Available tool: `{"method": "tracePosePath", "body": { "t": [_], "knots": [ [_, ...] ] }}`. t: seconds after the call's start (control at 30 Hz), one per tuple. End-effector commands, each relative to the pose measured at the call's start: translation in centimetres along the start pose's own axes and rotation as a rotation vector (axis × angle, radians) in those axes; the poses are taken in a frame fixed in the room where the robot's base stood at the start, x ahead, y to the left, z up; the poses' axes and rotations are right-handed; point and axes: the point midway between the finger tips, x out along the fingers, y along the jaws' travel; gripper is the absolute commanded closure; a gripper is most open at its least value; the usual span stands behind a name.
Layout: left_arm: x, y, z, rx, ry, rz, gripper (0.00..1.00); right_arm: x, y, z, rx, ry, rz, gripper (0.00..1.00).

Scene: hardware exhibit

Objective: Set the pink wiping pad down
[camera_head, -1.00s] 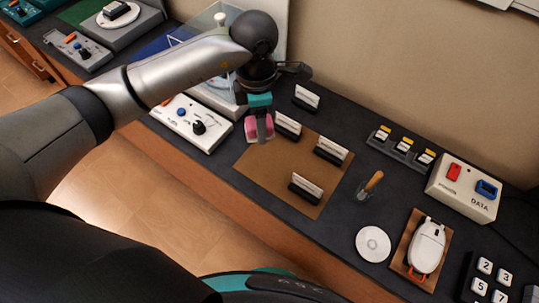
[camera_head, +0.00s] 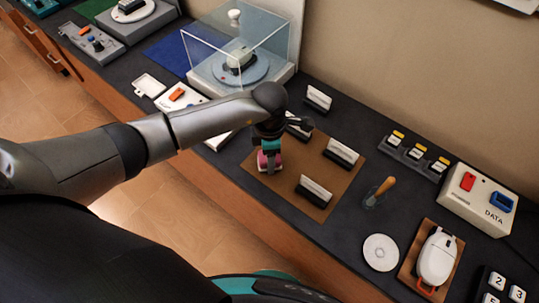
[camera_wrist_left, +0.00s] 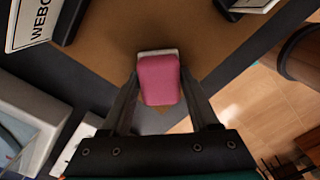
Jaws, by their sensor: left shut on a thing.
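The pink wiping pad (camera_head: 264,164), with a pale base, is held by my left gripper (camera_head: 269,158) over the near-left corner of the brown mat (camera_head: 258,182). In the left wrist view the pink pad (camera_wrist_left: 158,82) sits between the two fingers of the shut left gripper (camera_wrist_left: 160,90). The mat fills the area beyond it. Whether the pad touches the mat cannot be told. My right gripper is out of view.
Label holders (camera_head: 313,191) and (camera_head: 341,153) stand on the mat, with another behind my gripper. A clear display case (camera_head: 240,48) is at the back left. A wooden-handled tool (camera_head: 380,190) and a white disc (camera_head: 380,252) lie to the right.

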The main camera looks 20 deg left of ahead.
Motion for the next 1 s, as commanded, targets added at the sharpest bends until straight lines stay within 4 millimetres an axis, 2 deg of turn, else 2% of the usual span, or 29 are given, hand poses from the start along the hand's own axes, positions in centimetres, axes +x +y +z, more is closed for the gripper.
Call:
{"method": "tracePosePath", "body": {
  "t": [0.23,0.27,0.5,0.87,1.0],
  "knots": [
    [0.3,0.0,0.0,0.001,0.0,0.0,0.83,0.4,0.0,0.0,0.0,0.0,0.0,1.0],
    [0.3,0.0,0.0,0.001,0.0,0.0,0.38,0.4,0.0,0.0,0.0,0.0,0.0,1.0],
    [0.2,0.0,0.0,0.0,0.0,0.0,0.11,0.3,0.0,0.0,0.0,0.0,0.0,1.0],
    [-0.2,0.0,0.0,0.0,0.0,-0.001,0.09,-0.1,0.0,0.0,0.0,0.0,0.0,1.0],
    [-2.2,0.1,0.0,0.002,-0.003,0.003,0.09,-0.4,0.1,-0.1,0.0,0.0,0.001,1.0]
  ]
}}
